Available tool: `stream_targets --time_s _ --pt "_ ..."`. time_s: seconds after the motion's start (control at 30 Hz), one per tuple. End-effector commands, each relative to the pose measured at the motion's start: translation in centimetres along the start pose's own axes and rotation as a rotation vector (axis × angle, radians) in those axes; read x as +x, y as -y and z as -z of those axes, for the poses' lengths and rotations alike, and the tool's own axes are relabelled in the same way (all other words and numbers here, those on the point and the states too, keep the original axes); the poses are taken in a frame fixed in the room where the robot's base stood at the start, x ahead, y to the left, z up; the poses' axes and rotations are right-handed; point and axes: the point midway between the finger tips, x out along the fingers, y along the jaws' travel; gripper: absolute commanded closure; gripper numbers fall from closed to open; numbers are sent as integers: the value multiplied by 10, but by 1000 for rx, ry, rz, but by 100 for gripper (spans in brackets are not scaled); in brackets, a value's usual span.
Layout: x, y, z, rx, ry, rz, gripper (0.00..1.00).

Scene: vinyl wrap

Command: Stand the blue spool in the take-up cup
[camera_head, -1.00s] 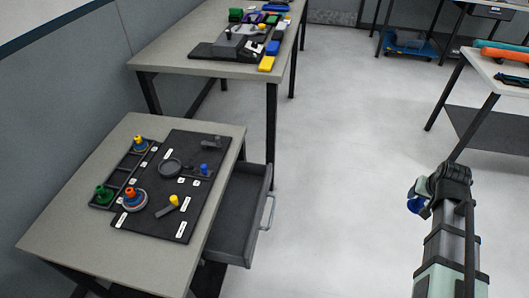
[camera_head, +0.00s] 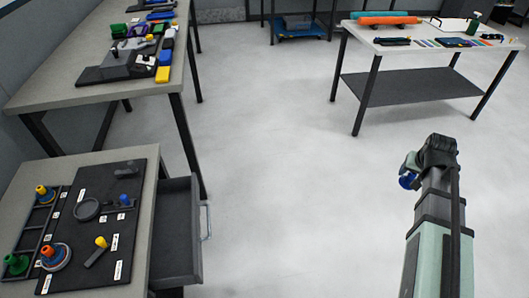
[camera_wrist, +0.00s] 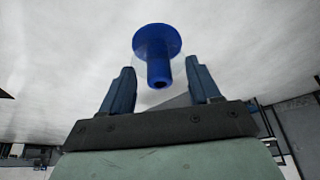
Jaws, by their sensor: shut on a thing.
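The blue spool (camera_wrist: 158,42) is held by my gripper (camera_wrist: 160,72), with its wide flange beyond the fingertips and its narrower stem pointing back between the fingers. In the head view the blue spool (camera_head: 406,182) shows at the left side of my gripper (camera_head: 412,163), high over open floor. A round dark dish (camera_head: 75,212) on the black board looks like the take-up cup; it appears empty. It lies far left of my gripper. The finger contact on the spool is not clear in the wrist view.
The black board (camera_head: 75,268) holds a yellow-topped piece, a small blue piece and an orange-topped spool; a rack stands at its left. An open drawer (camera_head: 178,235) juts from the grey table. A cluttered table (camera_head: 60,98) and another table (camera_head: 480,58) stand behind. The floor between is clear.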

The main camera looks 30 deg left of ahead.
Motion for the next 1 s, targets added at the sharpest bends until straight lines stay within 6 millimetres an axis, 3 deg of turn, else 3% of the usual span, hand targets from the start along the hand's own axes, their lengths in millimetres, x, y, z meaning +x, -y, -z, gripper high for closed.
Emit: stream_targets --time_s 0.17,0.57,0.77,1.0 --pt "-2 -20 2 27 -1 -11 68" --pt "-4 34 5 -46 0 19 68" --pt "-5 73 6 -98 0 41 68" --pt "-10 151 1 -200 0 83 68"
